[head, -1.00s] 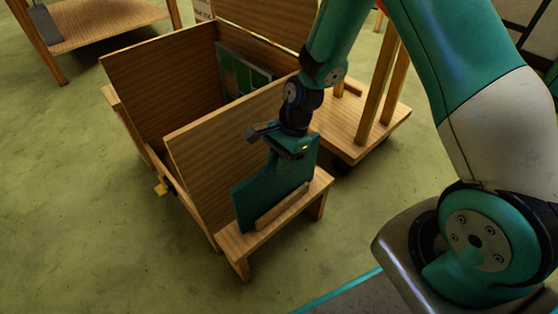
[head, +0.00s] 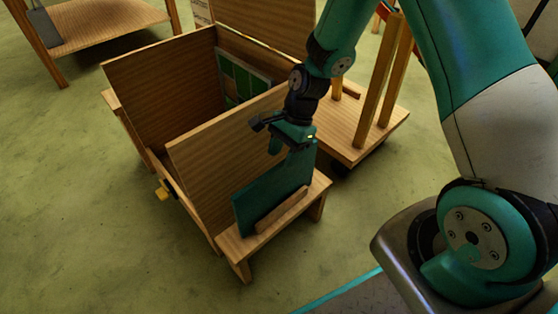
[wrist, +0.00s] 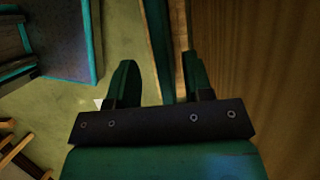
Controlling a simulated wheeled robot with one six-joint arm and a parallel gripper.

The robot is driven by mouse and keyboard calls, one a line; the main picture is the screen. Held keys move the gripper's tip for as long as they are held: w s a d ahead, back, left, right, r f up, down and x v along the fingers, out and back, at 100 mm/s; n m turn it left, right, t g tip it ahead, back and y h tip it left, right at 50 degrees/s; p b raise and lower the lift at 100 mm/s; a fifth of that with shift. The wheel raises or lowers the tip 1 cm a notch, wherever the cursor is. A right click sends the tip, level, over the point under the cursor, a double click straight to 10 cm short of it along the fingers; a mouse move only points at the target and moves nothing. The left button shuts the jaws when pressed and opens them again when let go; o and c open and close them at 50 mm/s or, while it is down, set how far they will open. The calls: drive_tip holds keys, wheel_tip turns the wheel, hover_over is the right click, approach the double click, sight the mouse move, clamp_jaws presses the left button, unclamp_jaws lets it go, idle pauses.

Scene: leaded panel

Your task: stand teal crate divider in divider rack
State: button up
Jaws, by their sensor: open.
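The teal crate divider (head: 268,196) stands on edge in the divider rack (head: 283,211), a wooden ledge with a low front lip. It leans close to the wooden wall behind it, and the lip covers part of its lower edge. My gripper (head: 287,147) is open at the divider's upper right edge, and it holds nothing. In the wrist view my gripper (wrist: 158,78) has its fingers spread wide, with the thin teal divider (wrist: 168,40) showing edge-on between them. Whether a finger touches it I cannot tell.
A large open wooden crate (head: 150,82) stands behind the rack, with a green leaded panel (head: 238,80) inside. A wooden cart with upright posts (head: 378,95) is close on the right. A low wooden table (head: 105,28) is at the far left. The floor at front left is clear.

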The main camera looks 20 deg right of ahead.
drive_tip(key=p+v, duration=0.4)
drive_tip(key=v, duration=0.9)
drive_tip(key=s+a+r+n, duration=0.85)
drive_tip(key=r+n, duration=0.25)
drive_tip(key=r, duration=0.2)
drive_tip(key=s+a+r+n+t, duration=0.1)
drive_tip(key=s+r+n, duration=0.1)
drive_tip(key=s+n, duration=0.35)
drive_tip(key=s+a+r+n, duration=0.2)
drive_tip(key=s+r+n, duration=0.1)
drive_tip(key=s+n, duration=0.3)
wheel_tip(320, 180, up, 32)
drive_tip(key=m+p, duration=0.1)
drive_tip(key=p, duration=3.1)
drive_tip(key=shift+s+d, duration=0.15)
drive_tip(key=shift+s, duration=0.1)
drive_tip(key=shift+f, duration=0.15)
